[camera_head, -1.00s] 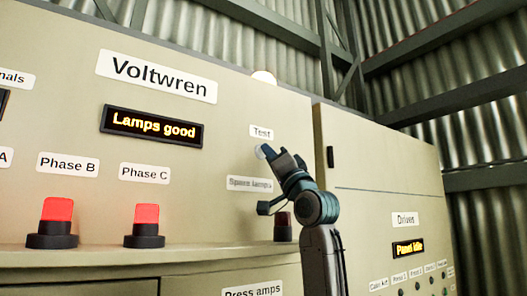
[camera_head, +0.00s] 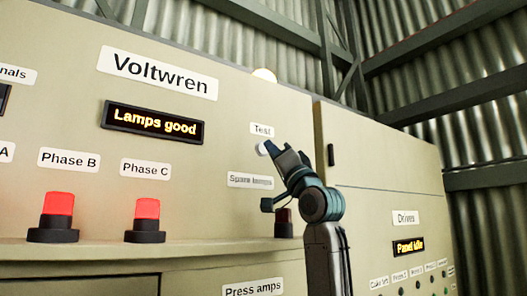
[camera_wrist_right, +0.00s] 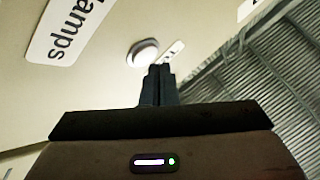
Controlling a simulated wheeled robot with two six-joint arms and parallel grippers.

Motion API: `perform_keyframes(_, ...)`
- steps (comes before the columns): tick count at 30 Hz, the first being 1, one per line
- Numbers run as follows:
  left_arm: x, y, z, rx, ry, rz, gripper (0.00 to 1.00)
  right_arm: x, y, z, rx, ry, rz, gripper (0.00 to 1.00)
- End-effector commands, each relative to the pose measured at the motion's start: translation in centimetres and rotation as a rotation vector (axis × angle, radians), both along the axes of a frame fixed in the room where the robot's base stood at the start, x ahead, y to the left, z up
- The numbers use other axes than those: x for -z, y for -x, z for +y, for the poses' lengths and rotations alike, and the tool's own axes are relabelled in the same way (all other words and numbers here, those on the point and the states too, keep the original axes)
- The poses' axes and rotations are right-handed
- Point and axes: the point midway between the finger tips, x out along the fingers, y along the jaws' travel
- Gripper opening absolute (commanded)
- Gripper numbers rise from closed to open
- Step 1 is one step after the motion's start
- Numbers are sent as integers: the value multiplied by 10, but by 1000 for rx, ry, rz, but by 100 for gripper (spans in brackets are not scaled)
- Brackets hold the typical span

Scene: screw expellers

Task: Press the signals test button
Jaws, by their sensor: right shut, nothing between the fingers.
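The test button (camera_head: 263,148) is a small pale round knob under the "Test" label (camera_head: 262,129) on the beige Voltwren panel. In the right wrist view the button (camera_wrist_right: 143,52) stands out just beyond my fingertips. My right gripper (camera_head: 275,148) is shut and empty, its tips beside the button in the head view. In the right wrist view the closed fingers (camera_wrist_right: 158,70) point at the button's lower right edge; I cannot tell whether they touch it. The display (camera_head: 153,122) reads "Lamps good". My left gripper is not in view.
Red lamps for Phase B (camera_head: 58,214) and Phase C (camera_head: 146,217) stand on the ledge at left. A dark red lamp (camera_head: 283,222) stands below the "Spare lamps" label (camera_head: 250,180), close to my right arm. The Drives cabinet (camera_head: 385,170) is at right.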

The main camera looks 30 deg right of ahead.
Motion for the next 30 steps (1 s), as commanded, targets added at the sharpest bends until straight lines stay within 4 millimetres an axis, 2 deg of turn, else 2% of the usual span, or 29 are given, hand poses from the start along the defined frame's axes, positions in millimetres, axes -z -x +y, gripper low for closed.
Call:
perform_keyframes(7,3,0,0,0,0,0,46,0,4,-1,1,0,-2,0)
perform_keyframes(21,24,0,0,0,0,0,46,1,47,-4,1,0,-2,0)
perform_keyframes(30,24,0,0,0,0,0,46,-1,50,-4,0,-1,-1,0)
